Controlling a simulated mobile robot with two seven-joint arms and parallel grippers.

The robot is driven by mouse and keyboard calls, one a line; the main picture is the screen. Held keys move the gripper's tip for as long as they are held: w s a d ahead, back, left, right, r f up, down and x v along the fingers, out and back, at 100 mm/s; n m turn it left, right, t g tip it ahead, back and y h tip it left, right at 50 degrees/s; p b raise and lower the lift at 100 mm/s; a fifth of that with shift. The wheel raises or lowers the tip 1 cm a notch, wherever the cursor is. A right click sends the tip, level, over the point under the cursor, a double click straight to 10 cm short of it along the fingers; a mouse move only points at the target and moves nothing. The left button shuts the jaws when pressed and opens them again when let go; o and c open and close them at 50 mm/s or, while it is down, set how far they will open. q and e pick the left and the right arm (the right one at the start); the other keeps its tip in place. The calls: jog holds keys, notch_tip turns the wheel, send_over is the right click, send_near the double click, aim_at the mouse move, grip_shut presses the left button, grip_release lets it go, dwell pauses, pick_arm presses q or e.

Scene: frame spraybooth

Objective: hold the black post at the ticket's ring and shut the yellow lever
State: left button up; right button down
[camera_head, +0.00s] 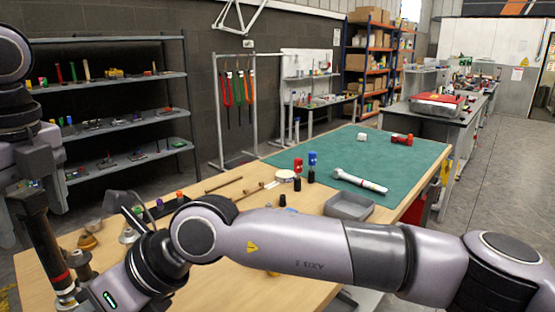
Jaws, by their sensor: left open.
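A dark post (46,247) with a red ring near its lower end (60,277) stands tilted at the far left; I take it for the black post. A silvery piece (66,298) is at its foot. My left gripper (32,188) is at the post's upper end, seen from behind; its jaws are open, and I cannot tell whether they touch the post. My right arm crosses the foreground from the right. My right gripper (102,296), with a green light, is near the post's foot; its fingertips are not clear. I cannot make out the ticket or the yellow lever.
The wooden bench has a green mat (390,160), a grey tray (335,207), a silver-white tool (360,181), and red-capped (298,170) and blue-capped (312,162) bottles. Sticks and small dark parts lie nearer my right arm. Shelves (110,83) stand behind left. The mat's middle is clear.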

pick_arm(q)
jog(key=r, duration=0.4)
jog(key=d+r, duration=0.1)
jog(key=r, duration=0.6)
jog(key=shift+s+d+r, duration=0.15)
jog(key=shift+d+r, duration=0.2)
jog(key=shift+d, duration=0.05)
